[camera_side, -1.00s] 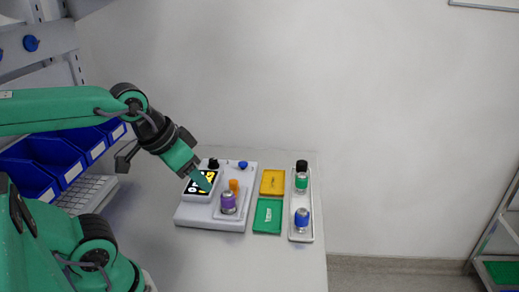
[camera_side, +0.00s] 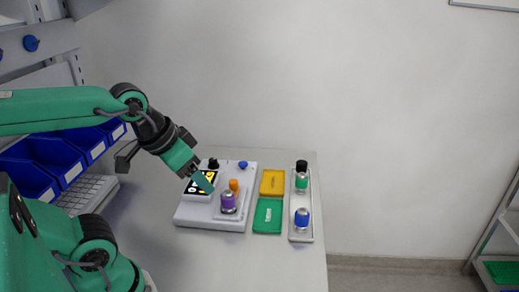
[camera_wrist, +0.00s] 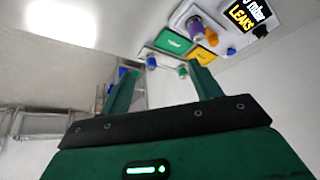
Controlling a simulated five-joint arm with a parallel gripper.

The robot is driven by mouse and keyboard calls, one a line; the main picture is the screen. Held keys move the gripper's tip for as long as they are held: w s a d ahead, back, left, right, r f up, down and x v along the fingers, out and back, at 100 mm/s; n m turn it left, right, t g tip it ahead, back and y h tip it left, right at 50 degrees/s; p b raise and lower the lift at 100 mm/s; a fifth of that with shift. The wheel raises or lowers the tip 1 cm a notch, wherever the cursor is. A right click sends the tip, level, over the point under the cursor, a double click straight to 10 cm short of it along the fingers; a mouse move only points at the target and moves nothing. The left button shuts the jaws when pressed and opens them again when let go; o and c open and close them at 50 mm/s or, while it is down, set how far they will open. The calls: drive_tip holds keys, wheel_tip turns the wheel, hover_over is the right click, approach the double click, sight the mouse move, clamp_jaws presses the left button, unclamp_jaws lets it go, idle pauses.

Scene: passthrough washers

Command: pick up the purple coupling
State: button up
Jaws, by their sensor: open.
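The purple coupling (camera_side: 228,202), with a metallic collar, stands upright on the right part of a white device (camera_side: 210,220) with a lit display. It also shows near the top of the wrist view (camera_wrist: 196,27). My gripper (camera_side: 207,184) is open and empty, above the display, up and left of the coupling and apart from it. Its two green fingers (camera_wrist: 165,80) are spread in the wrist view, and the coupling is not between them.
An orange knob (camera_side: 234,184) stands just behind the coupling. A yellow tray (camera_side: 272,183) and a green tray (camera_side: 267,216) lie to the right. Beyond them, a white rack (camera_side: 302,236) holds a green coupling (camera_side: 301,182) and a blue coupling (camera_side: 302,218). Front tabletop is clear.

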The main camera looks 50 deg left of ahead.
drive_tip(key=n+g, duration=0.1)
drive_tip(key=g, duration=0.4)
hover_over(227, 192)
drive_tip(key=f, duration=0.9)
drive_tip(key=shift+s+d+f, duration=0.2)
drive_tip(key=shift+s+d, duration=0.1)
drive_tip(key=shift+d, duration=0.05)
drive_tip(key=shift+w+a+f+g, duration=0.3)
drive_tip(key=shift+a+f, duration=0.05)
drive_tip(key=shift+f, duration=0.15)
drive_tip(key=shift+f, duration=0.1)
drive_tip(key=shift+f, duration=1.25)
